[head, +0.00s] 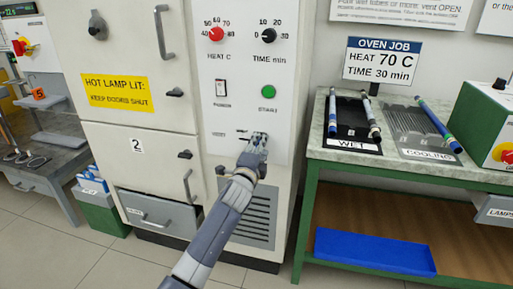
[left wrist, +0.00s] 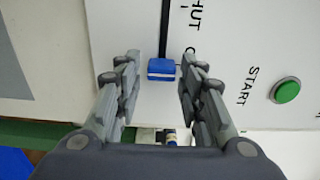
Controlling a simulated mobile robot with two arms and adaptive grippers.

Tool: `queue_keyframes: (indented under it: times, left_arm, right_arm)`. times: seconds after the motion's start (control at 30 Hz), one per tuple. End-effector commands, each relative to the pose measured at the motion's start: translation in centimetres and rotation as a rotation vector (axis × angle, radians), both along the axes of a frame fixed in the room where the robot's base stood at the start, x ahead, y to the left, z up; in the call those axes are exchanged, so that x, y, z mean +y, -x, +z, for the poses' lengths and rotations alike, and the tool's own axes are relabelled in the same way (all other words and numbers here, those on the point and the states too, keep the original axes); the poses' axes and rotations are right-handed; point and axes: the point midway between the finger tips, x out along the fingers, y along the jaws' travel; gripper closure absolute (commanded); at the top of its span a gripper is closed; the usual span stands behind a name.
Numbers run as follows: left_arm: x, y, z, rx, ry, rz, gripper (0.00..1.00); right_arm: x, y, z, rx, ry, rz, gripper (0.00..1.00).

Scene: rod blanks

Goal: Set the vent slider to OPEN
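The vent slider's blue knob (left wrist: 162,69) shows in the left wrist view at the lower visible end of a dark slot (left wrist: 165,28). It sits beside a label starting with O, mostly hidden by a finger; letters ending in HUT are farther up the slot. My left gripper (left wrist: 156,88) is open, its fingers on either side of the knob with gaps between. In the head view the left gripper (head: 257,144) is at the lower part of the white control panel (head: 240,110), hiding the knob. My right gripper is not in view.
A green START button (left wrist: 286,90) is right of the fingers in the wrist view. Above the gripper in the head view are a power switch (head: 221,88) and two dials. A green-framed bench (head: 325,154) with rods on trays stands right.

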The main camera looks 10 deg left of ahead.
Motion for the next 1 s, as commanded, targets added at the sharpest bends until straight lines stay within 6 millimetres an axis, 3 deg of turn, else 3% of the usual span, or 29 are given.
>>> queue_keyframes:
  times: [0.47, 1.0]
  left_arm:
    - [0.3, 0.6, 0.0, -0.001, -0.002, 0.004, 0.57]
    - [0.4, 8.5, -0.1, 0.001, -0.001, 0.001, 0.57]
  right_arm:
    - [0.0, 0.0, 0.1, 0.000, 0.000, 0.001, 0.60]
    - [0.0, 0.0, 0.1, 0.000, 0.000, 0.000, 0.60]
